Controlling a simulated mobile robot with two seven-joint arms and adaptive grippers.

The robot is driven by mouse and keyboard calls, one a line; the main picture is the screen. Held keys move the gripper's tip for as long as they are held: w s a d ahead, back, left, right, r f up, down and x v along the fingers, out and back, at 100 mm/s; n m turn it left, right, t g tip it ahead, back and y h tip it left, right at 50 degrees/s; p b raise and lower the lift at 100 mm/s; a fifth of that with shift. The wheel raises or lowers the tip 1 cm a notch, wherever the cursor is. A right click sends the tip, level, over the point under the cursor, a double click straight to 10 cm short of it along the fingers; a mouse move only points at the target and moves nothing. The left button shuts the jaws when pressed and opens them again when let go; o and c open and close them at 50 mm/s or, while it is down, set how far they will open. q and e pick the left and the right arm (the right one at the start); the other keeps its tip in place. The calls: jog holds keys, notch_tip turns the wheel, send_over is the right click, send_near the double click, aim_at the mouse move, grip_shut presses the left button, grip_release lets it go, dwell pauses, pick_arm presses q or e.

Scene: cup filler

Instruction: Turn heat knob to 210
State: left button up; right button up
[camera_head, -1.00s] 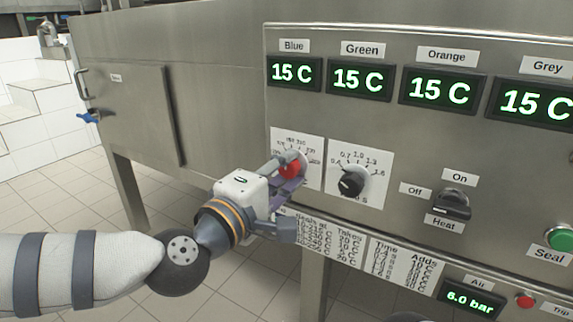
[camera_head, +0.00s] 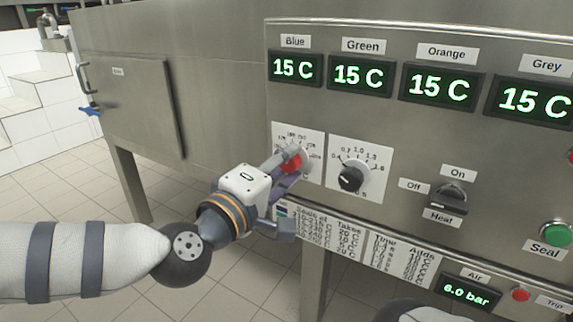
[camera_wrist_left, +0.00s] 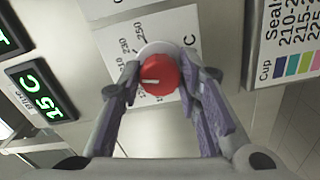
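The red heat knob (camera_head: 289,161) sits on a white dial plate (camera_head: 283,132) on the steel panel, partly covered by my gripper in the head view. In the left wrist view the red knob (camera_wrist_left: 158,75) has a white mark pointing left, and the numbers 230 and 250 can be read on its dial. My left gripper (camera_head: 287,168) is at the knob, with a finger on either side of it. In the wrist view the left gripper (camera_wrist_left: 158,80) looks open, with narrow gaps beside the knob. My right gripper is not in view.
A black knob (camera_head: 350,178) with its own dial is close to the right of the red knob. A black On/Off Heat switch (camera_head: 449,196) and a green Seal button (camera_head: 556,234) are further right. Temperature displays (camera_head: 361,77) reading 15 C are above. A label strip (camera_head: 330,232) runs below.

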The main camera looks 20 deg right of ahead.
pick_arm(q)
jog(key=shift+o, duration=1.1)
jog(key=v, duration=1.2)
